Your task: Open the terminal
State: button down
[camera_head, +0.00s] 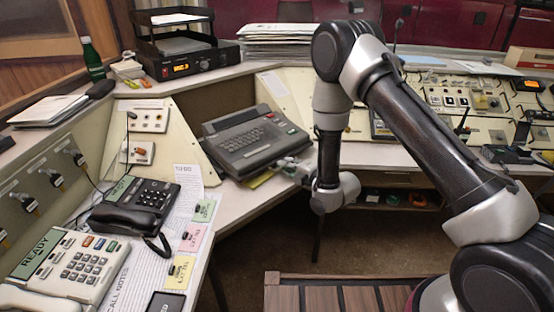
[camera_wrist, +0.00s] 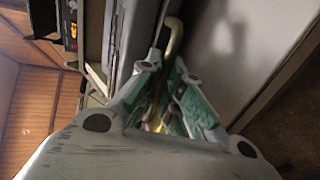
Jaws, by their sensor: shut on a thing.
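The terminal (camera_head: 255,140) is a dark grey, typewriter-like unit with a keyboard, on the desk left of centre in the head view. My gripper (camera_head: 285,163) is at its front right corner, low over the desk edge. In the wrist view my gripper's green-padded fingers (camera_wrist: 160,95) are close together at a thin curved beige piece (camera_wrist: 172,35) and a grey edge. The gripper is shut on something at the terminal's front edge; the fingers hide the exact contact.
A black phone (camera_head: 135,205) and a beige phone (camera_head: 75,262) stand on the left desk. Papers (camera_head: 278,40) are stacked behind the terminal. Control panels (camera_head: 470,100) fill the right desk. Open floor (camera_head: 250,240) lies in front.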

jog(key=shift+f+v, duration=0.25)
jog(key=shift+v, duration=1)
jog(key=c, duration=1.6)
grip_release()
jog(key=shift+o, duration=0.2)
jog(key=v, duration=0.7)
jog(key=shift+d, duration=0.2)
jog(key=shift+s, duration=0.15)
